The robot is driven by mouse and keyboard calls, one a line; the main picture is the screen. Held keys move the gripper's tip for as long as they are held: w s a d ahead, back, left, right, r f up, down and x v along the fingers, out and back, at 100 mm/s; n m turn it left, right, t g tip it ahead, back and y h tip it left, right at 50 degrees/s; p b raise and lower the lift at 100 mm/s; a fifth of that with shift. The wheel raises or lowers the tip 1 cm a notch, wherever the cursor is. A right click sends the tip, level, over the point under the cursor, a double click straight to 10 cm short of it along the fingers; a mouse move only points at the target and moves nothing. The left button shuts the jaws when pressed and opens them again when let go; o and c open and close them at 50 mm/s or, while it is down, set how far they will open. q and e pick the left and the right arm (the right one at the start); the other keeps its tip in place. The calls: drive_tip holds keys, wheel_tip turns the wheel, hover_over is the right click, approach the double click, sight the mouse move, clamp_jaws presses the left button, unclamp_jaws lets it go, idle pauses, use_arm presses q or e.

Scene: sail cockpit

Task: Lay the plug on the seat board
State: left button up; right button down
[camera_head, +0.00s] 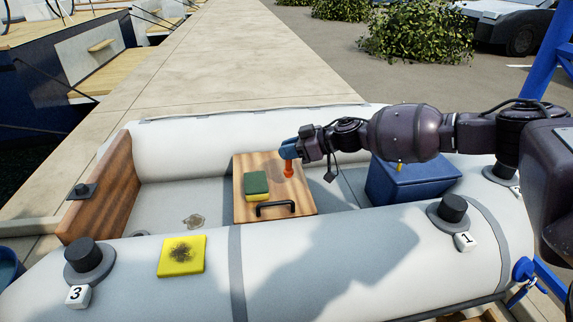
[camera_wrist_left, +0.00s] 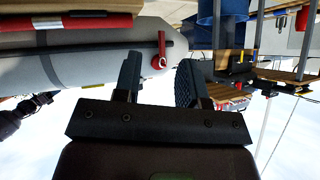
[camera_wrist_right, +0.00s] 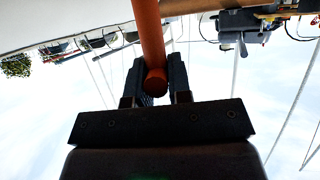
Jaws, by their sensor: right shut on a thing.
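The orange-red plug (camera_head: 289,168) is a short rod held in my right gripper (camera_head: 289,150), hanging down above the wooden seat board (camera_head: 245,212). A dark shadow lies on the board below it; I cannot tell whether its tip touches. In the right wrist view the plug (camera_wrist_right: 150,40) sits between the fingers of my right gripper (camera_wrist_right: 157,78). The seat board lies inside the inflatable boat and has a black handle (camera_head: 275,206) at its near edge. My left gripper (camera_wrist_left: 160,80) shows only in the left wrist view, open with nothing between its fingers.
A green-and-yellow sponge (camera_head: 256,184) lies on the board's left half. A blue box (camera_head: 405,185) stands to the right, under my right arm. A yellow patch (camera_head: 181,256) and black valves numbered 3 (camera_head: 89,258) and 1 (camera_head: 453,209) are on the near tube.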

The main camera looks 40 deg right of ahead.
sight(288, 170)
wheel_tip(288, 170, down, 4)
drive_tip(key=shift+f+b, duration=0.25)
drive_tip(key=shift+b, duration=0.5)
drive_tip(key=shift+r, duration=0.25)
drive_tip(key=shift+f, duration=0.2)
use_arm(q)
drive_tip(key=shift+s+a+f+t, duration=0.15)
drive_tip(key=shift+a+f+t, duration=0.05)
drive_tip(key=shift+f+t, duration=0.1)
use_arm(e)
drive_tip(key=c, duration=1.1)
unclamp_jaws()
drive_tip(key=shift+o, duration=0.2)
